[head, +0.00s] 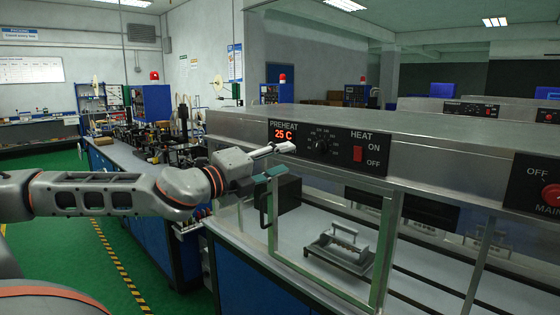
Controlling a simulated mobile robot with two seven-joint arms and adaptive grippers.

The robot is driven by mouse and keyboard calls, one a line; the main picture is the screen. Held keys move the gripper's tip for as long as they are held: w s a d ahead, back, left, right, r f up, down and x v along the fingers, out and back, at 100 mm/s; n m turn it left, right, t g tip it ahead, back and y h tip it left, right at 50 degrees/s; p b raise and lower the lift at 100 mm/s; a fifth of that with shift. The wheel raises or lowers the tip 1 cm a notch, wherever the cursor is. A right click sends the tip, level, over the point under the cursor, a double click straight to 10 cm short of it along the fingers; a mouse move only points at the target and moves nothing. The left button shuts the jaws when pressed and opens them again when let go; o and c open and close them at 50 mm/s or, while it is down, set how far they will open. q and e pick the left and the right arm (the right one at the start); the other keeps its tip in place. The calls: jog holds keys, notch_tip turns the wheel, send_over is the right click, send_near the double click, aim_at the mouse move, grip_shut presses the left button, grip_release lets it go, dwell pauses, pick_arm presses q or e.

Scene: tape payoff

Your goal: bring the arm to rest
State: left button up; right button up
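My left arm comes in from the left, grey with orange rings, and reaches across to the front of the machine. My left gripper (277,166) is at its end, in front of the machine's upper edge, near the PREHEAT display (284,135). A pale narrow part points right, with dark and teal parts below it. I cannot tell whether the fingers are open or shut, or whether they touch the machine. My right gripper is not in view.
The steel-topped machine (390,135) fills the right side, with a HEAT switch (357,154) and a red MAIN button (551,195). A metal fixture (341,250) sits inside behind its framed front. A cluttered bench (125,156) stands behind my arm. Green floor (60,235) is clear at left.

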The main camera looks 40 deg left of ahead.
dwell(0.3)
pick_arm(q)
jog(key=w+d+f+n+g+h, duration=0.1)
jog(key=d+f+n, duration=0.3)
jog(key=f, duration=0.8)
jog(key=d+f+n+g+h, duration=0.15)
jog(key=d+f, duration=0.35)
jog(key=f, duration=0.6)
jog(key=w+d+f+n+g, duration=0.1)
jog(key=d+f+n, duration=0.3)
jog(key=f, duration=0.8)
jog(key=s+d+f+n+g, duration=0.1)
jog(key=s+d+f+n, duration=0.2)
jog(key=s+f, duration=0.5)
jog(key=s+d+f+n+g+y, duration=0.1)
jog(key=s+d+f+n+g, duration=0.1)
jog(key=s+f, duration=0.6)
jog(key=s+d+f+n+g+y, duration=0.1)
jog(key=s+d+f+n, duration=0.3)
jog(key=s+f, duration=0.4)
notch_tip(320, 180, down, 6)
jog(key=shift+r+n, duration=0.25)
jog(key=shift+n, duration=0.2)
jog(key=shift+g+y, duration=0.25)
